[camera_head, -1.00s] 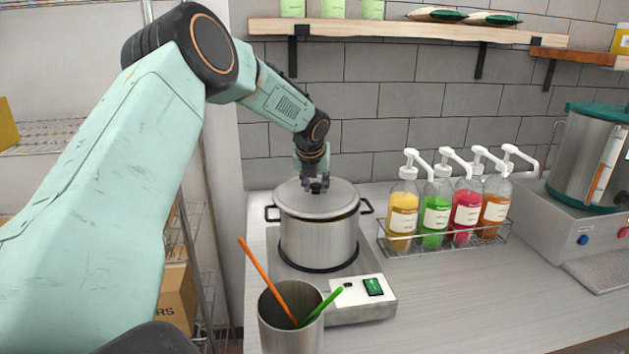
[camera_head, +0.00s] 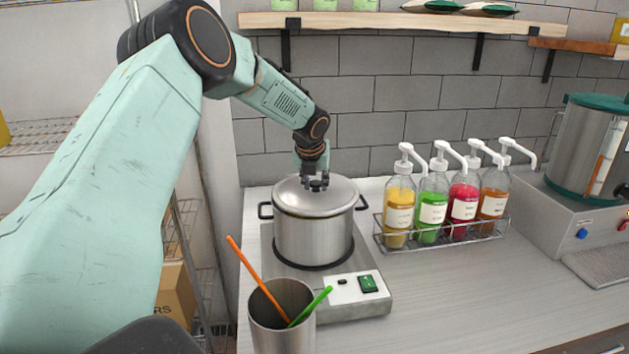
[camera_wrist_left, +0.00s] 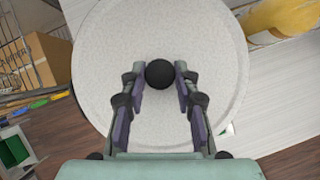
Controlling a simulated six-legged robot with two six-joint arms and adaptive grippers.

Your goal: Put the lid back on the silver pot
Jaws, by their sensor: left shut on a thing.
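The silver pot (camera_head: 313,240) stands on a small hot plate, with a dark handle on each side. The round silver lid (camera_head: 335,192) lies level over the pot's mouth and appears to sit on the rim; I cannot see a gap. My left gripper (camera_head: 316,185) is above the lid's centre, pointing down, shut on its black knob. In the left wrist view, the lid (camera_wrist_left: 110,70) fills the middle and the knob (camera_wrist_left: 160,73) is between the fingertips (camera_wrist_left: 161,78). My right gripper is not in view.
The hot plate (camera_head: 345,308) has a green switch. A metal cup (camera_head: 283,325) with orange and green sticks stands in front. A wire rack (camera_head: 440,238) of several pump bottles stands right of the pot, a sealed steel container (camera_head: 590,150) farther right. The counter (camera_head: 480,300) between is clear.

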